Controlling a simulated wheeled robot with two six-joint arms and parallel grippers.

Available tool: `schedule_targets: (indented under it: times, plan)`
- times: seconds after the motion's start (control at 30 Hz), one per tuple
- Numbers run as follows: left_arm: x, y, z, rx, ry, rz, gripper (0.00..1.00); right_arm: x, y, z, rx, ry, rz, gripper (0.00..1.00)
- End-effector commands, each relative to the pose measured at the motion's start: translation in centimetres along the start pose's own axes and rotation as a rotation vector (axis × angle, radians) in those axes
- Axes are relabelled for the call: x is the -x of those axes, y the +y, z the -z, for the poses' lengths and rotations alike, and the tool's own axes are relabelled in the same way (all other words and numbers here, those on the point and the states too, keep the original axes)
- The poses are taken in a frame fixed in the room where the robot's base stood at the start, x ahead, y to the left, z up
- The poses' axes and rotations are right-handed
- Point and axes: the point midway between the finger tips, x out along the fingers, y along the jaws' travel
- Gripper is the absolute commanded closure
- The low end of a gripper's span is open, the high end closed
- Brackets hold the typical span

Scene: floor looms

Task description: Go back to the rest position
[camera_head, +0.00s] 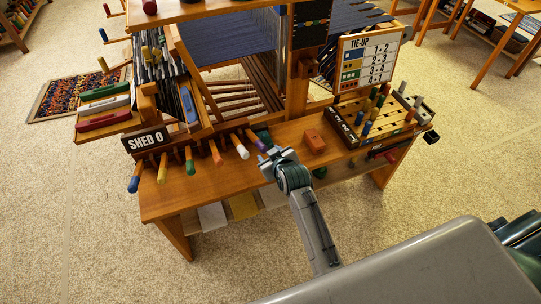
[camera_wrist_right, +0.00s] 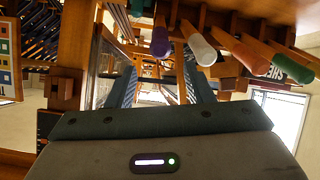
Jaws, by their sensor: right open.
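In the head view my right gripper (camera_head: 270,165) is over the front of the wooden loom, just beside the purple-tipped handle (camera_head: 256,141) at the right end of a row of coloured handles. In the right wrist view the two fingers (camera_wrist_right: 158,90) stand apart with nothing between them. The purple handle (camera_wrist_right: 160,40) and the white handle (camera_wrist_right: 199,47) show above the fingertips there. I cannot tell whether the gripper touches any handle. My left gripper is in neither view.
An orange block (camera_head: 314,141) and a pegged rack (camera_head: 378,118) are right of my gripper, below a TIE-UP board (camera_head: 368,60). Shuttles (camera_head: 103,106) lie at the left. Carpet (camera_head: 80,240) in front is clear.

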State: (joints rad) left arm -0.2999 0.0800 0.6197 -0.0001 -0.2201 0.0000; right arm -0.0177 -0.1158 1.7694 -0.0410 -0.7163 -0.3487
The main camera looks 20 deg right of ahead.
Motion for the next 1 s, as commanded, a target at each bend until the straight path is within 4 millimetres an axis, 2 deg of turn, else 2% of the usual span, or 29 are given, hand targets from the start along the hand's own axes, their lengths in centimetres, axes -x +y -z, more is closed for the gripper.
schedule_targets:
  times: [0.53,0.63,0.67,0.77,0.87,0.9,0.97,1.0]
  plan:
    - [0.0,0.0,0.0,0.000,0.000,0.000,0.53,0.1,0.0,0.0,0.000,0.000,0.000,0.53]
    - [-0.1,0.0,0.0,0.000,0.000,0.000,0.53,-0.2,-0.3,-1.1,-0.003,-0.016,0.005,0.53]
    - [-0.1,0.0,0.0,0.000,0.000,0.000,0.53,-0.5,-0.5,-1.9,-0.005,-0.026,0.008,0.53]
    - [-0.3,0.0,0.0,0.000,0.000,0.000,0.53,-1.7,-1.4,-6.2,-0.014,-0.085,0.023,0.53]
    - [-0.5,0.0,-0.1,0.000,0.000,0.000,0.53,-2.8,-2.8,-12.7,-0.031,-0.168,0.043,0.53]
    - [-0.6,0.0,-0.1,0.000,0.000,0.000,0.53,-3.0,-3.3,-15.6,-0.040,-0.205,0.050,0.53]
    - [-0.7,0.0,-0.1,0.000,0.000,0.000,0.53,-3.2,-4.1,-19.8,-0.051,-0.258,0.060,0.53]
    - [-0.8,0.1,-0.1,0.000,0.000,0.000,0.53,-3.1,-4.5,-22.6,-0.060,-0.294,0.065,0.53]
